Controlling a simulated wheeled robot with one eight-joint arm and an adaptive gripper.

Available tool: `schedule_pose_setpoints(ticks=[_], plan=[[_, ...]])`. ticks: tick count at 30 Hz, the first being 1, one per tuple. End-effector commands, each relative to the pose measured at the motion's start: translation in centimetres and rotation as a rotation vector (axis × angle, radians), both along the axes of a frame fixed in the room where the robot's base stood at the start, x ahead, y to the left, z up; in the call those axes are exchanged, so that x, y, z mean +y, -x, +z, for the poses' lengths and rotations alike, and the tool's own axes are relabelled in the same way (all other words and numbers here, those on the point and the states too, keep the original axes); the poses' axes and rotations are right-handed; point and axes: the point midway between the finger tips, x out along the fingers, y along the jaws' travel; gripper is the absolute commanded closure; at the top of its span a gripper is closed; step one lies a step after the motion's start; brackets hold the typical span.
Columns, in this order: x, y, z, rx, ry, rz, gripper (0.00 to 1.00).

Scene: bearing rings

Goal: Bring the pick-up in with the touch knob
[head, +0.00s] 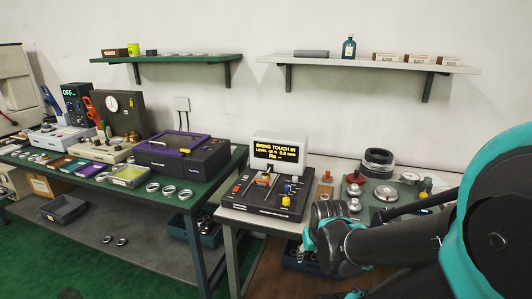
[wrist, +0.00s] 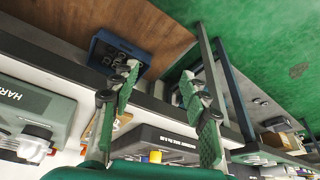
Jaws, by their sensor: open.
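A black console (head: 262,208) with a lit display (head: 277,151) stands on the grey bench. The display reads "BRING TOUCH IN" and a level line, partly unclear. The console carries red-tipped levers, a yellow knob (head: 286,201), a blue knob (head: 287,189) and a silver knob; I cannot tell which is the touch knob. To its right is a grey-green plate (head: 375,217) with metal parts; I cannot single out the pick-up. My gripper (wrist: 160,74) is open and empty, in front of the bench. The console's edge shows in the wrist view (wrist: 155,139), between the fingers.
A dark ring stack (head: 377,163) stands behind the plate. The green bench at left holds a purple-topped case (head: 178,152), several rings and instruments. Two wall shelves (head: 165,60) (head: 370,63) hang above. A blue bin (wrist: 119,54) sits below the bench.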

Motion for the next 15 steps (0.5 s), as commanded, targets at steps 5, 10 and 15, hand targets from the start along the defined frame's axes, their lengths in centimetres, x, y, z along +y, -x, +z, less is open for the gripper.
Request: schedule_pose_setpoints(ticks=[5, 10, 15], plan=[[0.0, -0.2, 0.1, 0.002, 0.003, 0.007, 0.54], [0.3, -4.0, 3.0, 0.043, 0.056, 0.161, 0.54], [1.3, -12.0, 9.7, 0.134, 0.161, 0.529, 0.54]])
